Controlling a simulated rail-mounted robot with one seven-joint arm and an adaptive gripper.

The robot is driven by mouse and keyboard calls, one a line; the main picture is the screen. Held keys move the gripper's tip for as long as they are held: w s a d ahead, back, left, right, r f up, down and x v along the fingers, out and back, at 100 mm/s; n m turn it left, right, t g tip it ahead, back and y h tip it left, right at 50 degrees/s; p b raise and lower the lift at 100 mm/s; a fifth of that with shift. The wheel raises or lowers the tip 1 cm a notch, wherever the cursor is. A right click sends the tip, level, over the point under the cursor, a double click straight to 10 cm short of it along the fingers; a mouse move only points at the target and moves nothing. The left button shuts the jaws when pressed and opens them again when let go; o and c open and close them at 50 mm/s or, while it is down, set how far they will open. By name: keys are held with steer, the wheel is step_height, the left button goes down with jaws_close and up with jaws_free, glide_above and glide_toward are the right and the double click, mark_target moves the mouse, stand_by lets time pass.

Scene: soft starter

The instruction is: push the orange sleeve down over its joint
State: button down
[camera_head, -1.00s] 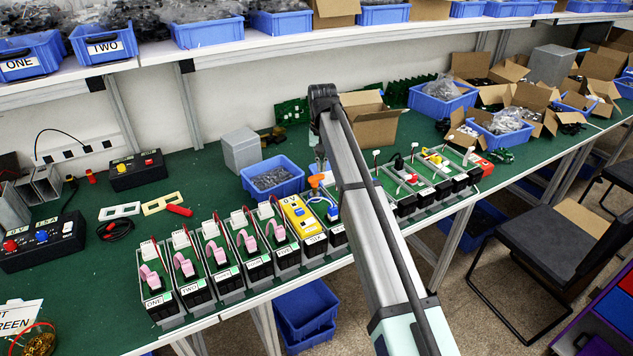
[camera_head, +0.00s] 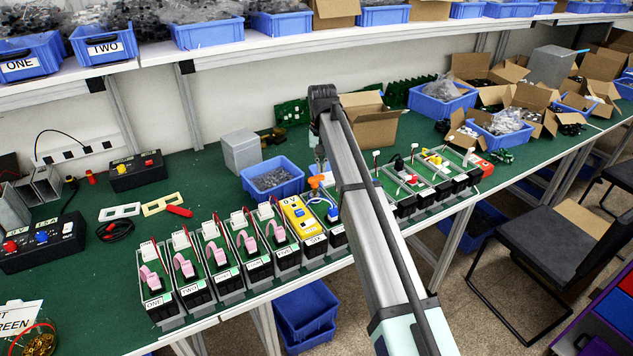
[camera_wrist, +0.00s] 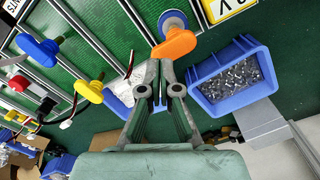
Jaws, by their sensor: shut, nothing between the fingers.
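The orange sleeve (camera_wrist: 175,44) shows in the wrist view as a flat tab beside a round blue-and-grey part (camera_wrist: 172,23). In the head view the orange sleeve (camera_head: 317,182) is a small patch just left of my arm, behind the row of modules. My gripper (camera_wrist: 159,68) is shut and empty. Its fingertips lie very near the lower left edge of the orange sleeve in the wrist view; I cannot tell whether they touch. In the head view my gripper (camera_head: 319,158) hangs above the orange sleeve, partly hidden by my arm. The joint under the sleeve is not clearly visible.
A blue bin of small metal parts (camera_wrist: 235,78) stands close to my gripper. A yellow module (camera_head: 303,217) and several black modules with pink tabs line the bench's front edge. Blue (camera_wrist: 37,48) and yellow (camera_wrist: 89,91) tabs stand to the left in the wrist view.

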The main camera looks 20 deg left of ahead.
mark_target(321, 176)
steer(key=shift+f+b, duration=0.75)
steer(key=shift+f, duration=1.85)
stand_by(0.6)
steer(key=shift+r, duration=0.15)
steer(key=shift+r+p, duration=2.35)
steer(key=shift+r, duration=2.1)
steer(key=shift+f, duration=0.1)
